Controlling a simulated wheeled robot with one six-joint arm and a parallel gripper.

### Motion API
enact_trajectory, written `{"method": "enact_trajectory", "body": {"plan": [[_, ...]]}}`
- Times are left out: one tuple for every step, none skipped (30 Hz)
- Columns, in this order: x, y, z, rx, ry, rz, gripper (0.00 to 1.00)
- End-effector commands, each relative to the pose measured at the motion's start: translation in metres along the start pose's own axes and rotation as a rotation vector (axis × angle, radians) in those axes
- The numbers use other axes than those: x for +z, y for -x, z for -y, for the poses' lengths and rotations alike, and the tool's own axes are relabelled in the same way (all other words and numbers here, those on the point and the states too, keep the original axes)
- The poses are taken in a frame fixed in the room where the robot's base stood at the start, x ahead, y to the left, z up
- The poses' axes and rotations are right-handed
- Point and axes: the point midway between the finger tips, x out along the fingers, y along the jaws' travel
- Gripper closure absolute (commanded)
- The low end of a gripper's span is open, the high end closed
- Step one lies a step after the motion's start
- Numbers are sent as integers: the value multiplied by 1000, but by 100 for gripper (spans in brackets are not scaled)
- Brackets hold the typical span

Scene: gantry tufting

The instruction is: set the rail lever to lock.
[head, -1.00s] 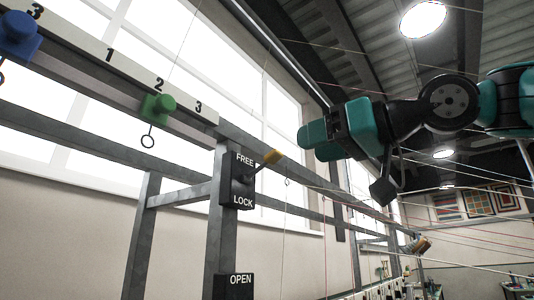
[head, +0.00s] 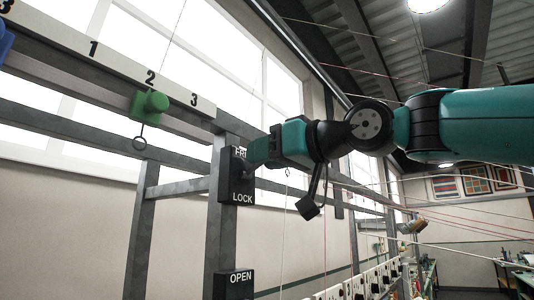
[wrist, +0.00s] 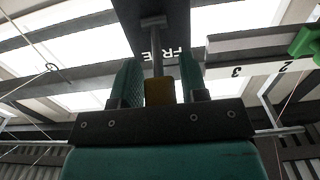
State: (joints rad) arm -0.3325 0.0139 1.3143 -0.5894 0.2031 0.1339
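The rail lever's black plate (head: 236,176) is on a grey post in the head view, with FREE at its top and LOCK at its bottom. My gripper (head: 254,152) is at the upper part of the plate, covering part of the word FREE and hiding the lever's yellow knob. In the wrist view the yellow knob (wrist: 159,91) sits between the two fingers of my gripper (wrist: 160,85), and its grey stem runs up to the dark plate. The fingers stand apart on either side of the knob; a small gap seems to show on the right.
A rail marked 1, 2, 3 (head: 120,62) carries a green slider (head: 150,103) with a hanging ring. A blue slider (head: 4,40) is at the left edge. A second black plate marked OPEN (head: 240,284) is lower on the post. Thin threads cross the room at the right.

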Motion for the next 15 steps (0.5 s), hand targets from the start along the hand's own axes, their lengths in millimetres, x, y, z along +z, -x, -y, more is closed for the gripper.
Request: {"method": "enact_trajectory", "body": {"plan": [[0,0,0,0,0,0,72],[0,0,0,0,0,0,79],[0,0,0,0,0,0,88],[0,0,0,0,0,0,95],[0,0,0,0,0,0,100],[0,0,0,0,0,0,100],[0,0,0,0,0,0,100],[0,0,0,0,0,0,100],[0,0,0,0,0,-1,100],[1,0,0,0,0,-3,100],[1,0,0,0,0,-5,100],[2,1,0,0,0,-10,100],[3,1,0,0,0,-15,100],[4,1,0,0,0,-21,100],[6,1,0,0,0,-33,100]]}}
